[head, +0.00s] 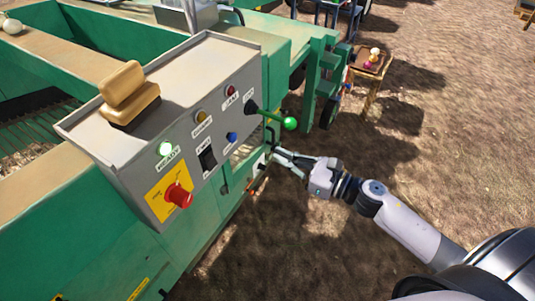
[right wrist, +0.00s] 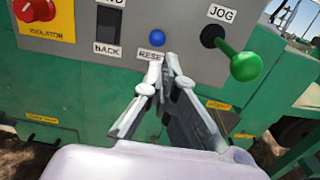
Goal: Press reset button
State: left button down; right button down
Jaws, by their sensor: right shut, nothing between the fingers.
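The blue reset button (head: 231,136) sits on the lower part of the grey control panel (head: 215,78). It also shows in the right wrist view (right wrist: 157,34), beside the RESET label and just above my fingertips. My right gripper (head: 273,153) is shut and empty, a little below and to the right of the button in the head view. In the right wrist view its fingertips (right wrist: 164,62) come together at the right end of the RESET label. I cannot tell whether they touch the panel. My left gripper is not in view.
A jog lever with a green knob (head: 290,123) sticks out right of the button. A black switch (head: 207,159) and red isolator knob (head: 178,195) are to the left. A small table (head: 368,64) stands behind on open dirt.

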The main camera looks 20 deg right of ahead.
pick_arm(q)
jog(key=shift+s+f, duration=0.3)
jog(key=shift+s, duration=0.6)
pick_arm(e)
jog(key=shift+v, duration=0.95)
